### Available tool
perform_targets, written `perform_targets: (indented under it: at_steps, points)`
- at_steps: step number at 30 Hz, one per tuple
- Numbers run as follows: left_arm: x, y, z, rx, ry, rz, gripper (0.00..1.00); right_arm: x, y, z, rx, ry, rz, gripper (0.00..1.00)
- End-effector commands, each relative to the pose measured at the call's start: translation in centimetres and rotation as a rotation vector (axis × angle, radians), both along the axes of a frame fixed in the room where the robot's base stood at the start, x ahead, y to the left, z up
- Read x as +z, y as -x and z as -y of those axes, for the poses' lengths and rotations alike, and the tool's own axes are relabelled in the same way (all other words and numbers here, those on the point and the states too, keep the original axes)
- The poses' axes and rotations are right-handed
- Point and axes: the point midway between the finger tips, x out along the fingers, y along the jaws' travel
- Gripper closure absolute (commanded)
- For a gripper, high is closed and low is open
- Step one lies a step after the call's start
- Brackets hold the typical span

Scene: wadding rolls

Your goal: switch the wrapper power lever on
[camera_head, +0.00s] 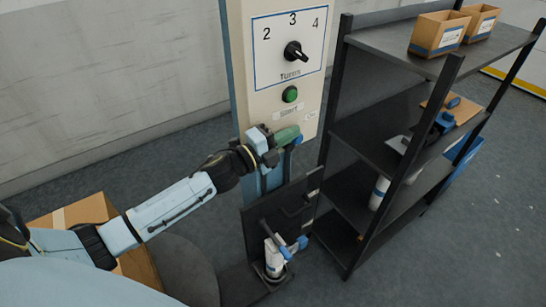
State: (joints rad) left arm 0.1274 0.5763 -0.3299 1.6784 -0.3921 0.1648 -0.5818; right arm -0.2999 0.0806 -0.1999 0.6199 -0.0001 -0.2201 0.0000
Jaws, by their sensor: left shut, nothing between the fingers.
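The cream control panel (262,95) stands on a blue post. It carries a black dial (296,51) set among the numbers 2, 3 and 4, with a green round button (290,94) below. A green piece (287,135) with a blue end (298,140) shows at the panel's lower edge; it may be the lever, but I cannot tell its setting. My left gripper (272,148) is shut and empty, right against or just in front of this piece. Contact is unclear, and the gripper hides part of the panel's bottom. My right gripper is out of view.
A black shelf rack (392,45) stands close on the right, with cardboard boxes (438,33) on top and items on lower shelves. A dark upright plate (295,205) and a white-and-blue device (274,258) are below the panel. A cardboard box (75,212) is at lower left.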

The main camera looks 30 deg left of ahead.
Motion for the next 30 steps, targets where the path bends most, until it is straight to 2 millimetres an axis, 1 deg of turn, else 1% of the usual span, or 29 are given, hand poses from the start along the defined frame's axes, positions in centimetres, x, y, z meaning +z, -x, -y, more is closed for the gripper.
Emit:
perform_targets:
  at_steps: [23, 26, 30]
  points:
    - [0.0, 0.0, 0.0, 0.000, 0.000, 0.000, 1.00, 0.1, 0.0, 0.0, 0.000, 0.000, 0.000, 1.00]
    - [0.3, 0.4, -0.1, -0.004, -0.001, -0.001, 1.00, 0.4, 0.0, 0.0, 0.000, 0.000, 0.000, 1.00]
    - [1.1, 1.4, -0.5, -0.015, -0.002, -0.002, 1.00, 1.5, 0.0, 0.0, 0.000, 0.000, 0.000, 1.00]
